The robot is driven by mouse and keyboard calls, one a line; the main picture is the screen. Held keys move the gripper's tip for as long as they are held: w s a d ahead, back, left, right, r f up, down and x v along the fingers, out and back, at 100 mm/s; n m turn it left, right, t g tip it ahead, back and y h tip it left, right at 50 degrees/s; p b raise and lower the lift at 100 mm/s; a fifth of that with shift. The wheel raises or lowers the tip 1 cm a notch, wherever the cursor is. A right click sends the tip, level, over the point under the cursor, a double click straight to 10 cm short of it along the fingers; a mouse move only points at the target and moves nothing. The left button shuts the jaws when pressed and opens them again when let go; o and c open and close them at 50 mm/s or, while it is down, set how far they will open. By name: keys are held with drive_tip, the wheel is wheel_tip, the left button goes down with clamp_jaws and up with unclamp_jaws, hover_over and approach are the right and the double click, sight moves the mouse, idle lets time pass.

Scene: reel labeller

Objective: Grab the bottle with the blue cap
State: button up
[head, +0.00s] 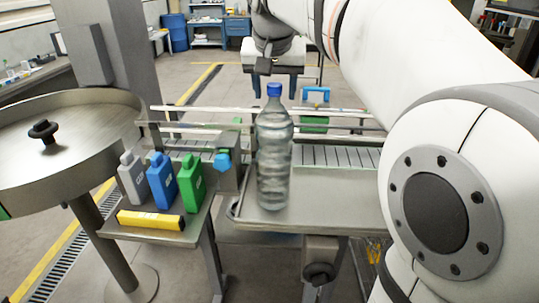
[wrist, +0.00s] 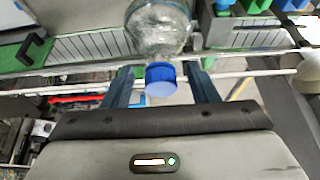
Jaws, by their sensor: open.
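The clear bottle (head: 274,155) with a blue cap (head: 274,90) stands upright on the metal table (head: 320,213) in the head view. In the wrist view the bottle (wrist: 160,28) enters from the top, and its blue cap (wrist: 160,78) lies between the two fingers. My gripper (head: 275,88) is open, with its fingers on either side of the cap. A gap shows between the cap and each finger in the wrist view (wrist: 160,85). The cap is not gripped.
Grey, blue (head: 162,181) and green (head: 192,183) jugs stand on a small side table left of the bottle, with a yellow box (head: 150,220) in front. A railed conveyor (head: 335,157) runs behind the bottle. A round metal turntable (head: 85,120) is at left.

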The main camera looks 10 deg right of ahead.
drive_tip(key=shift+w+f, duration=0.25)
drive_tip(key=shift+f, duration=0.15)
drive_tip(key=shift+s, duration=0.1)
drive_tip(key=shift+c, duration=0.2)
drive_tip(key=c, duration=1)
clamp_jaws()
drive_tip(key=shift+f, duration=0.15)
